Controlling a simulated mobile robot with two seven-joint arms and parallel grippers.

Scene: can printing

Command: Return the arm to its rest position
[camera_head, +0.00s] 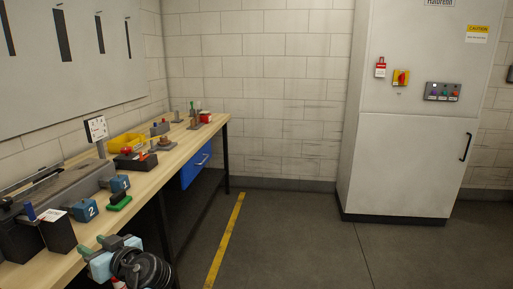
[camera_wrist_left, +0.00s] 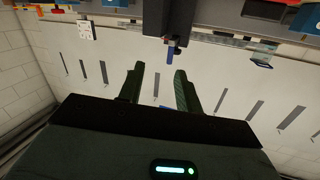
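My left gripper (camera_head: 100,245) is at the lower left of the head view, beside the front edge of the wooden workbench (camera_head: 68,262). In the left wrist view its two dark green fingers stand apart with nothing between them (camera_wrist_left: 160,72). Beyond them, that view shows the workbench items upside down along the top and the wall board (camera_wrist_left: 228,72) with dark strips. My right gripper is in neither view.
Blue blocks (camera_head: 84,210), a green-and-black item (camera_head: 119,201), a dark box (camera_head: 58,232) and a yellow bin (camera_head: 127,144) stand on the bench. A blue drawer (camera_head: 196,166) hangs below. A grey cabinet (camera_head: 405,165) stands right. The floor between is clear.

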